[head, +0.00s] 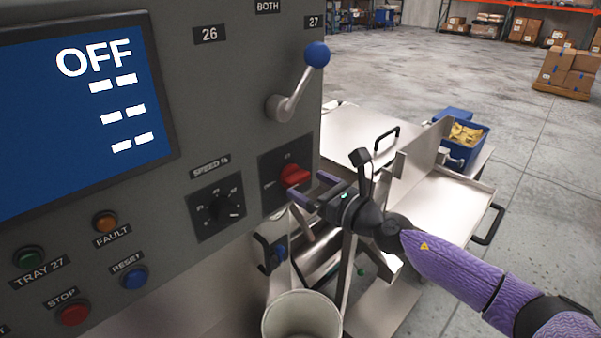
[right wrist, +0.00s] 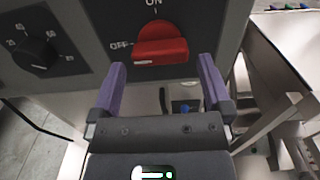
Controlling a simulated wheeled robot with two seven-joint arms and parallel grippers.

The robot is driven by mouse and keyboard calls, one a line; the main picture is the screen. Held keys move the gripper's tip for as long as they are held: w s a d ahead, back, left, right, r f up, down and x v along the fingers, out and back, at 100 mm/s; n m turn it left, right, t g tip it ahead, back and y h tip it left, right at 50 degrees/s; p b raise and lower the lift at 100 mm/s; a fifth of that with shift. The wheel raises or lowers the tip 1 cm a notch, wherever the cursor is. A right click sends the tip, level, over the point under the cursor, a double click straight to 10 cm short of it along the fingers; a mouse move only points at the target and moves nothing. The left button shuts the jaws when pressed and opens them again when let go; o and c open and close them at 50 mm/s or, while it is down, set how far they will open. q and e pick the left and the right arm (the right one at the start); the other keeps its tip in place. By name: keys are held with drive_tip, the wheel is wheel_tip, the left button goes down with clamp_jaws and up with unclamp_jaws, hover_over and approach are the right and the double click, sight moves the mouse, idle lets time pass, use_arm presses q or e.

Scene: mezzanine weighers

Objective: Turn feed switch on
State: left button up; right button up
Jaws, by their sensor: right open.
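The red feed switch (head: 293,176) is a rotary knob on the grey control panel, right of the speed dial. In the right wrist view the red knob (right wrist: 160,45) lies sideways, with its left end towards the OFF label (right wrist: 119,45) and the ON label (right wrist: 153,3) above it. My right gripper (head: 308,187) is open just in front of the knob. In the right wrist view its purple fingers (right wrist: 163,82) stand to the left and right, just below the knob, with nothing between them. The screen (head: 85,110) reads OFF. My left gripper is not in view.
The speed dial (head: 217,206) is left of the switch. A blue-knobbed lever (head: 300,80) sticks out above it. Several push buttons, including red STOP (head: 73,313), line the lower panel. A pale bucket (head: 301,318) stands below, and metal trays (head: 440,205) lie to the right.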

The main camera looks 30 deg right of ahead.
sight(295, 178)
drive_tip(key=shift+x, duration=1.45)
drive_tip(key=c, duration=1)
